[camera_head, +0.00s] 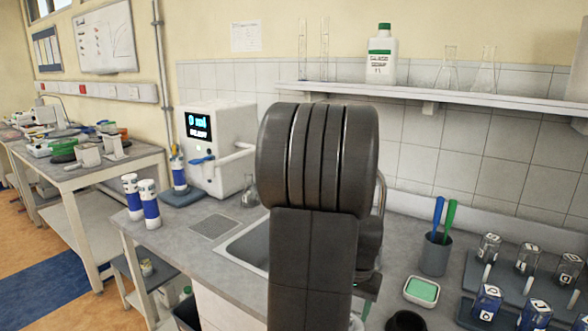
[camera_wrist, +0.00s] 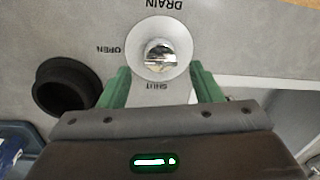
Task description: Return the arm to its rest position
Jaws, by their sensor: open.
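My arm (camera_head: 318,160) rises large in the middle of the head view and hides much of the counter behind it. My gripper (camera_wrist: 160,78) shows in the wrist view with two green fingers spread apart and nothing held between them. Just beyond the fingertips is a round white drain dial (camera_wrist: 142,63) with a shiny metal knob (camera_wrist: 160,54) at its centre. Labels around it read DRAIN, OPEN and SHUT, upside down in this view. I cannot tell whether a finger touches the dial.
A black round cup (camera_wrist: 62,88) stands close beside one finger. The sink (camera_head: 243,250) lies behind my arm. On the right are a grey cup (camera_head: 435,256) with blue and green tools, a green-filled dish (camera_head: 421,291) and several jars. A wall shelf (camera_head: 440,96) holds glassware.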

